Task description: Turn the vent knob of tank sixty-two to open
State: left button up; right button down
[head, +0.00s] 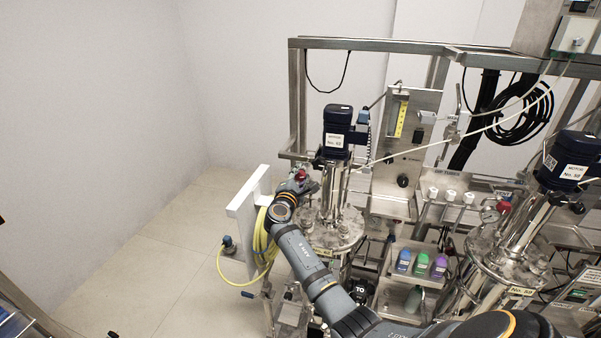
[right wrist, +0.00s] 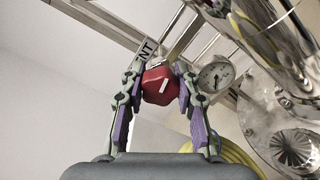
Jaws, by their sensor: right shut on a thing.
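Tank sixty-two (head: 345,241) stands at the middle of the head view, under a dark blue motor (head: 337,122) labelled No. 62. Its red vent knob (head: 300,175) sits at the tank's left side. In the right wrist view the red knob (right wrist: 158,86) shows a white pointer mark, slanted up to the right. My right gripper (head: 301,182) is shut on the knob, with a finger on each side of it in the right wrist view (right wrist: 160,74). A label behind the knob (right wrist: 146,50) is partly hidden; "NT" can be read. My left gripper is out of view.
A round gauge (right wrist: 214,77) sits close right of the fingers. A white panel (head: 243,208) and a yellow hose (head: 263,243) are left of my right arm. Tank No. 58 (head: 518,258) and a bottle rack (head: 402,278) stand right. The left floor is clear.

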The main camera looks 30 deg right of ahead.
jog(key=shift+f+n, duration=0.1)
jog(key=shift+n, duration=0.4)
jog(key=shift+p, duration=0.3)
jog(key=c, duration=1)
grip_release()
jog(key=shift+o, duration=0.2)
jog(key=shift+a, duration=0.1)
jog(key=v, duration=1.2)
jog(key=shift+s, duration=0.1)
